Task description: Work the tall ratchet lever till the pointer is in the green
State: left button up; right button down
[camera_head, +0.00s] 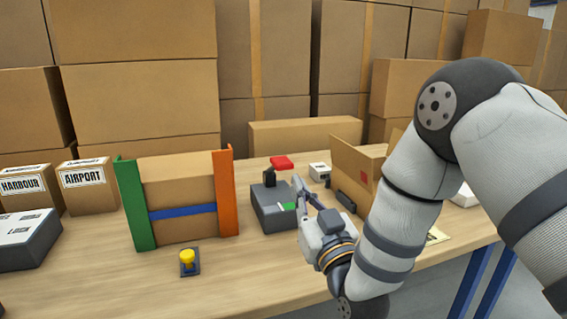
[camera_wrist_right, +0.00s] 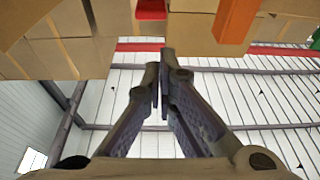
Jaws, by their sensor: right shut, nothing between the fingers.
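A dark grey box (camera_head: 268,216) stands on the table with a black upright piece (camera_head: 269,177) on top and a green patch (camera_head: 289,206) on its near right side. A red piece (camera_head: 282,162) shows just behind it; I cannot tell whether it is the lever's handle. A red piece also shows at the top edge of the right wrist view (camera_wrist_right: 152,9). The pointer is too small to make out. My left gripper is not in view.
A carton between a green post (camera_head: 134,205) and an orange post (camera_head: 225,192) stands left of the box. A yellow knob (camera_head: 187,257) is in front. An open carton (camera_head: 358,165) stands at right. The front table is mostly clear.

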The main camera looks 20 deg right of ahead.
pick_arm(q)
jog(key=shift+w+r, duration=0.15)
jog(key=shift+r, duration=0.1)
pick_arm(e)
jog(key=r, duration=0.2)
jog(key=w+d+r, duration=0.1)
jog(key=shift+w+m+h, duration=0.1)
jog(key=shift+m+h, duration=0.2)
notch_tip(320, 180, up, 3)
send_over(276, 169)
jog(key=s+d, duration=0.1)
jog(key=d, duration=0.1)
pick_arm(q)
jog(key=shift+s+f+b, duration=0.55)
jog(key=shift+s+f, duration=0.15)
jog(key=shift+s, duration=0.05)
pick_arm(e)
jog(key=f, duration=0.3)
jog(key=shift+s+d+f, duration=0.2)
jog(key=shift+s+f, duration=0.1)
jog(key=shift+f, duration=0.1)
